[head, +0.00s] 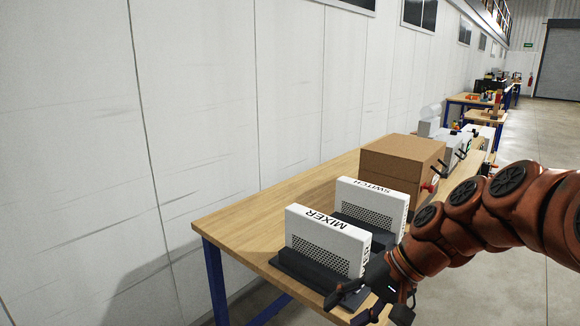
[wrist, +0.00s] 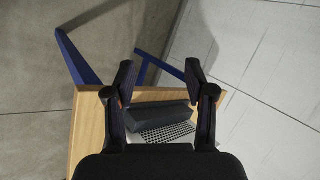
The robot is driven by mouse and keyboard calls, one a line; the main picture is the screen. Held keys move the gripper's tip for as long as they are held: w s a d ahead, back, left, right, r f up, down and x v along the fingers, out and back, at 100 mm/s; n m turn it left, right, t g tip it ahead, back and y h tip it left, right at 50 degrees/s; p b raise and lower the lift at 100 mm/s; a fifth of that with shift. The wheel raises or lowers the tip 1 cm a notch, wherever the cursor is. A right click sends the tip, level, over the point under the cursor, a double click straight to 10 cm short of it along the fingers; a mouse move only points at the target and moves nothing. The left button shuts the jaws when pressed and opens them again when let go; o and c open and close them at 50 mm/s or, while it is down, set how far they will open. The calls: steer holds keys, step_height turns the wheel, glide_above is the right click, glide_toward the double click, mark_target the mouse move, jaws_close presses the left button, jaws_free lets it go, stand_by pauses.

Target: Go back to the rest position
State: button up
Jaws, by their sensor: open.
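My gripper (head: 352,298) is at the near end of the table in the head view, low beside the white box marked MIXER (head: 325,240). In the wrist view my gripper (wrist: 160,82) has its two dark fingers apart with nothing held between them. The MIXER box stands upright in a dark holder (head: 300,268). Part of a perforated white panel (wrist: 170,132) and a dark holder (wrist: 158,115) show beyond the fingers in the wrist view. My arm hides the right part of the table's near end.
A second white box marked SWITCH (head: 372,205) stands in a dark holder behind. A brown box (head: 400,160) sits farther back on the wooden table (head: 235,222). A white wall (head: 220,100) runs along the left. Open floor (head: 540,150) lies at the right.

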steer(key=s+d+f+n+g+h, duration=0.1)
steer(key=s+d+f+h, duration=0.15)
steer(key=s, duration=0.45)
steer(key=s+d+f+g+h, duration=0.1)
steer(key=s+d+f+h, duration=0.15)
steer(key=s, duration=0.45)
steer(key=s+d+f+n+g+h, duration=0.1)
steer(key=s+d+f+h, duration=0.2)
steer(key=s, duration=0.5)
step_height(320, 180, down, 12)
steer(key=b, duration=1)
step_height(320, 180, up, 17)
steer(key=p, duration=1.6)
steer(key=shift+w, duration=0.1)
steer(key=shift+c, duration=0.2)
